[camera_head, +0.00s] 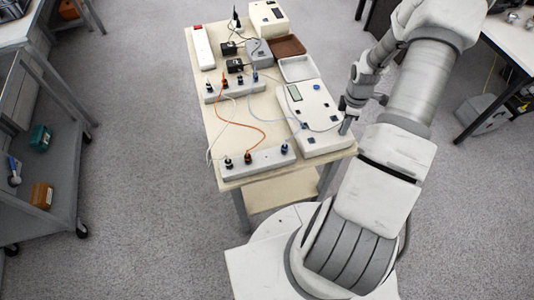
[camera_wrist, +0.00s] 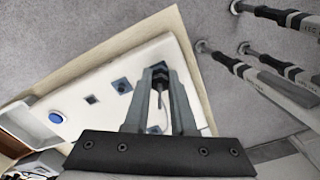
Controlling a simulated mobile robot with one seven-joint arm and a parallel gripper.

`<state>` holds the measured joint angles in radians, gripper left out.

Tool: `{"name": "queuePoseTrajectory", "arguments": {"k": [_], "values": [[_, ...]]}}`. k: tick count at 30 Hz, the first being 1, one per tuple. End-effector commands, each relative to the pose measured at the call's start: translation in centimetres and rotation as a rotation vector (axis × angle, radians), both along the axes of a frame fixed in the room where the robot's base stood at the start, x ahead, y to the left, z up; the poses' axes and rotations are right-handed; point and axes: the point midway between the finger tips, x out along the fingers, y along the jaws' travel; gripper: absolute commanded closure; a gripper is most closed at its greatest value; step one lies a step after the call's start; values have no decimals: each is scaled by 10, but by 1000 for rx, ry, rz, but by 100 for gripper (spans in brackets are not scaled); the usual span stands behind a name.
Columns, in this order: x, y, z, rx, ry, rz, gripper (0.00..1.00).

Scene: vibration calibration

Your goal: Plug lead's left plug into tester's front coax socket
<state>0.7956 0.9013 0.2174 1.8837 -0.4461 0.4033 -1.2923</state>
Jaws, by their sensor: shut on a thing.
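The tester (camera_head: 321,111) is a white box with a small display and several dark square sockets, at the table's right front. In the wrist view its white panel (camera_wrist: 120,65) shows a blue round button (camera_wrist: 55,117) and dark square sockets (camera_wrist: 122,85). My gripper (camera_head: 345,126) is at the tester's right front edge. In the wrist view my gripper (camera_wrist: 160,76) is shut on a slim dark plug (camera_wrist: 160,84), which lies over the panel near its edge. A pale cable of the lead (camera_head: 276,80) runs across the table. I cannot tell whether the plug touches a socket.
A front strip (camera_head: 262,160) and a back strip (camera_head: 230,88) carry plugs, with orange and white cables between them. Black adapters, a brown tray (camera_head: 287,46) and a grey tray (camera_head: 297,69) stand behind. A shelf cart (camera_head: 62,150) is at left.

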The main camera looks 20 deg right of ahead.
Motion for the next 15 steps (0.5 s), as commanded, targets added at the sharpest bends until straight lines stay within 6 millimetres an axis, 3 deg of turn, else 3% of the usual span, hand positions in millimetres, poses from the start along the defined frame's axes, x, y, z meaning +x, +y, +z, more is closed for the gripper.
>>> {"name": "queuePoseTrajectory", "arguments": {"k": [15], "values": [[-1,1,-3,1,2,-31,100]]}}
